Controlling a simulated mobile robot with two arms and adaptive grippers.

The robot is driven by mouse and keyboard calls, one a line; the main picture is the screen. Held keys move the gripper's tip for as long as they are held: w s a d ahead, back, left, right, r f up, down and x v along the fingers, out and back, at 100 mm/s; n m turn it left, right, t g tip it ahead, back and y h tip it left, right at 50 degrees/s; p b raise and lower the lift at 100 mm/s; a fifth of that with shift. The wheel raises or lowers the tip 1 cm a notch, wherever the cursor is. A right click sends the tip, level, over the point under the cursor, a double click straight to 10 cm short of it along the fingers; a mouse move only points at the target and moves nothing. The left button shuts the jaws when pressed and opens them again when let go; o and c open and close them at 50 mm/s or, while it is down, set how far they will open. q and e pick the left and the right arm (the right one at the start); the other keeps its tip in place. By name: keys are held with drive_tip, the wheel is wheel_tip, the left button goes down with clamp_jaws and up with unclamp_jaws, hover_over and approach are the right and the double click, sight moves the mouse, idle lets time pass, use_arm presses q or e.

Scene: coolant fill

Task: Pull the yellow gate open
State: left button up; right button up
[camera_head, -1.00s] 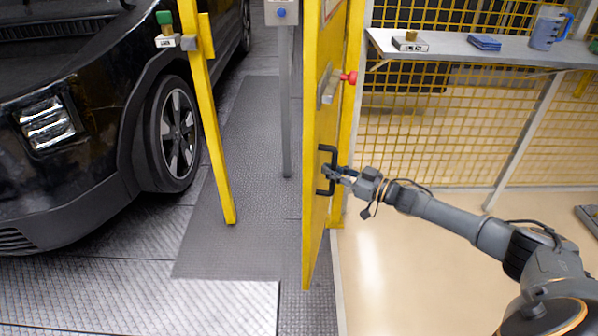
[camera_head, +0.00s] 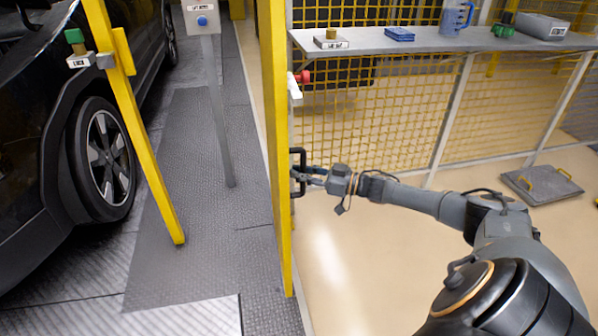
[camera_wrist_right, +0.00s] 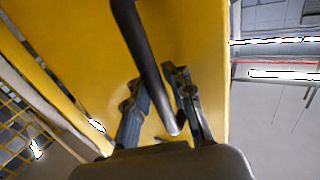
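The yellow gate (camera_head: 277,130) is seen nearly edge-on in the head view, standing out between the grey walkway and the beige floor. Its black bar handle (camera_head: 299,160) is on the right-hand side. My right gripper (camera_head: 303,176) reaches the handle from the right. In the right wrist view, the two fingers (camera_wrist_right: 158,85) lie on either side of the black handle (camera_wrist_right: 146,55) and appear closed around it, with the yellow gate panel (camera_wrist_right: 80,50) behind. My left gripper is not in view.
A yellow post (camera_head: 135,120) carries a green-topped part beside the black car (camera_head: 35,130). A grey button post (camera_head: 217,110) stands on the walkway. A shelf (camera_head: 350,52) with several items runs along the mesh fence. A grey plate (camera_head: 541,185) lies on the open floor at right.

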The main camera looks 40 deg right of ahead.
drive_tip(key=o, duration=0.3)
drive_tip(key=shift+s+a+f, duration=0.1)
drive_tip(key=shift+s, duration=0.1)
drive_tip(key=shift+o, duration=0.2)
drive_tip(key=shift+w, duration=0.1)
drive_tip(key=v, duration=1.2)
